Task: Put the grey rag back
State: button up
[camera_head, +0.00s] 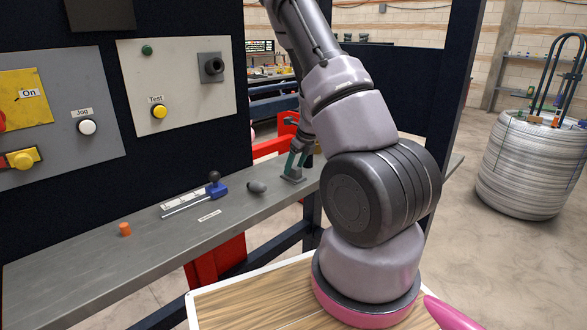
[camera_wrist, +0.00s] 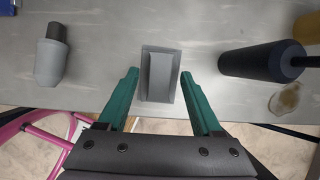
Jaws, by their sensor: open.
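My gripper (camera_wrist: 160,74) is open, with its two green fingers pointing at the bench. A grey rectangular piece (camera_wrist: 161,74), raised in the middle with a flat rim, lies between and just past the fingertips; its look fits the grey rag, folded, but I cannot be sure. No contact with the fingers shows. In the head view my gripper (camera_head: 294,162) is low over the right part of the grey bench, with the grey piece (camera_head: 292,179) under it and partly hidden by the fingers.
On the bench (camera_head: 100,260), a grey rounded object with a dark end (camera_wrist: 50,58) lies left of the gripper. A dark cylinder (camera_wrist: 258,62) and a small beige lump (camera_wrist: 287,97) lie right. Further left are a blue tool (camera_head: 216,190) and an orange cylinder (camera_head: 125,229). A control panel stands behind.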

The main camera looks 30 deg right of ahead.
jog(key=s+a+r+n+y, duration=0.1)
jog(key=s+a+r+n, duration=0.35)
jog(key=r, duration=0.45)
jog(key=s+a+r+n+t+y, duration=0.1)
jog(key=s+a+r+n, duration=0.35)
jog(key=r, duration=0.45)
jog(key=s+a+r+n+y, duration=0.1)
jog(key=s+a+r+n, duration=0.3)
jog(key=r, duration=0.5)
jog(key=s+a+r+n+t+h, duration=0.1)
jog(key=s+r+n, duration=0.3)
jog(key=s+n, duration=0.3)
jog(key=s+a+r+n+t+h, duration=0.1)
jog(key=s+r+n, duration=0.3)
jog(key=s+n, duration=0.2)
jog(key=shift+s+a+n+h, duration=0.3)
jog(key=shift+s+n, duration=0.1)
jog(key=shift+n, duration=0.6)
